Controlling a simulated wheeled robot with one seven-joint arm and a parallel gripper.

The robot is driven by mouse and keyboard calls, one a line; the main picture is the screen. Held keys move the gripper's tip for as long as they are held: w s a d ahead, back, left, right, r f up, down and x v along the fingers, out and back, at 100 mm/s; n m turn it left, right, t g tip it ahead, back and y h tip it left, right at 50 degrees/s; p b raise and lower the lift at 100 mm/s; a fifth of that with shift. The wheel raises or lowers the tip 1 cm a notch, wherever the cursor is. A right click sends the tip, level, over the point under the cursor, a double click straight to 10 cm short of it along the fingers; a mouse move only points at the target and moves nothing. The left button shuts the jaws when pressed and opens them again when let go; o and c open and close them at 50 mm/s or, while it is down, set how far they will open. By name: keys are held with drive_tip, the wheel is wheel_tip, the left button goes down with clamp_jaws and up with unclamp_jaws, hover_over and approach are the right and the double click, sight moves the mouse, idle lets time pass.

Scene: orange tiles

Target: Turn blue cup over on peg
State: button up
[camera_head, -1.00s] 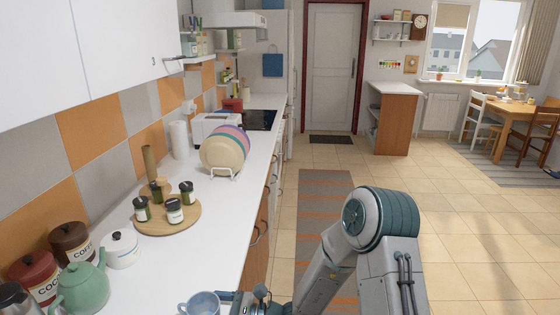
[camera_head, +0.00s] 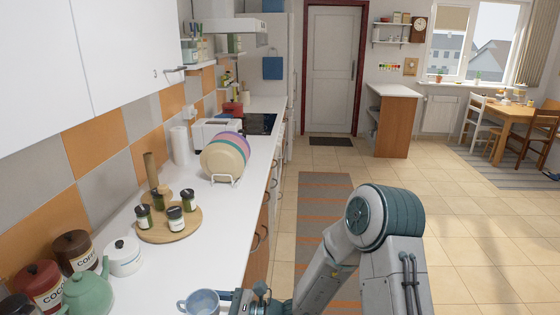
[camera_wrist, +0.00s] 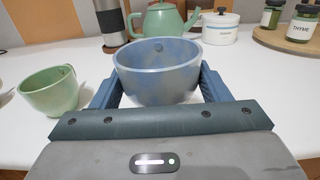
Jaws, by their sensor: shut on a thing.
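The blue cup (camera_head: 201,301) is upright, its open mouth facing up, at the bottom edge of the head view. My gripper (camera_head: 232,300) is shut on it. In the wrist view the cup (camera_wrist: 157,85) sits between the two fingers of my gripper (camera_wrist: 157,92), one on each side; its inside shows. Its handle points left in the head view.
A green cup (camera_wrist: 50,92) stands left of the blue cup in the wrist view. A green teapot (camera_head: 86,293), a white lidded pot (camera_head: 123,257) and canisters line the wall side. Jars stand on the round board (camera_head: 160,235). A rack of plates (camera_head: 222,160) is farther back. The counter's front strip is clear.

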sight(205, 297)
drive_tip(key=shift+r+p, duration=1.6)
drive_tip(key=shift+r, duration=0.8)
drive_tip(key=m+p, duration=0.2)
drive_tip(key=shift+r+p, duration=0.3)
drive_tip(key=m+p, duration=0.3)
drive_tip(key=shift+m+p, duration=0.3)
drive_tip(key=m+p, duration=0.2)
drive_tip(key=shift+m, duration=0.3)
drive_tip(key=shift+f+m+b, duration=0.35)
drive_tip(key=shift+m+b, duration=0.1)
drive_tip(key=shift+m, duration=0.05)
drive_tip(key=m, duration=0.9)
